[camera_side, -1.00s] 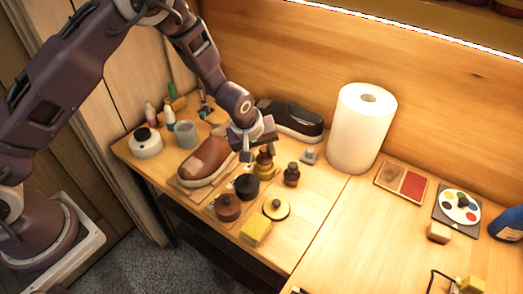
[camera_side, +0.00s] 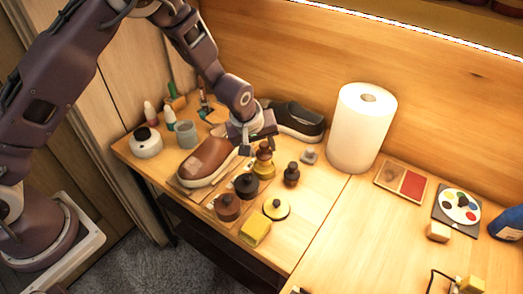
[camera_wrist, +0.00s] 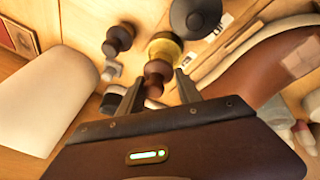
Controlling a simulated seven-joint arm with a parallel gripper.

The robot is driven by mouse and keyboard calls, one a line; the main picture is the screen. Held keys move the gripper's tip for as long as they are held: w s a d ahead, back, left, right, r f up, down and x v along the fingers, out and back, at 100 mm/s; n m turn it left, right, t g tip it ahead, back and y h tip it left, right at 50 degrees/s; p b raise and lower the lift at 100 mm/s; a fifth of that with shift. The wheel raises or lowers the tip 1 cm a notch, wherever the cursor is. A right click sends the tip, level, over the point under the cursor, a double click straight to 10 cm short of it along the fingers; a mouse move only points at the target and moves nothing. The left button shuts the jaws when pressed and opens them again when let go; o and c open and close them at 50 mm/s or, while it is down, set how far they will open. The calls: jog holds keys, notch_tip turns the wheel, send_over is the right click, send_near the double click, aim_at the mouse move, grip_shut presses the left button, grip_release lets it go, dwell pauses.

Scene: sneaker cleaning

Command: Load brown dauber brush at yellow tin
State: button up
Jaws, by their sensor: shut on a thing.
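My gripper (camera_wrist: 160,88) is shut on the brown handle (camera_wrist: 155,72) of the brown dauber brush, which sits between the two fingertips in the wrist view. In the side view, my gripper (camera_side: 256,146) is over the work table with the brush (camera_side: 264,157) below it. A yellow round part (camera_wrist: 165,46) shows at the brush's lower end; I cannot tell whether it belongs to the brush or lies beneath it. A low yellow tin (camera_side: 283,212) with a dark knob at its middle stands nearer the table's front, apart from my gripper.
A black round tin (camera_side: 246,186), a brown one (camera_side: 228,208) and a dark dauber (camera_side: 291,174) stand close by. A brown shoe (camera_side: 207,160) is on the left, a dark shoe (camera_side: 300,120) behind. A paper roll (camera_side: 358,130) stands right. A yellow block (camera_side: 255,231) lies at the front.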

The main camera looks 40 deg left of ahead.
aim_at(261, 144)
jog(key=shift+r, duration=2.6)
jog(key=s+a+r+m+g+h, duration=0.1)
jog(key=s+a+r+m+h, duration=0.2)
jog(key=s+a+m, duration=0.6)
jog(key=s+a+r, duration=0.1)
jog(key=s+a, duration=0.2)
jog(key=a, duration=0.1)
jog(key=shift+s+h, duration=0.3)
jog(key=shift+s, duration=0.05)
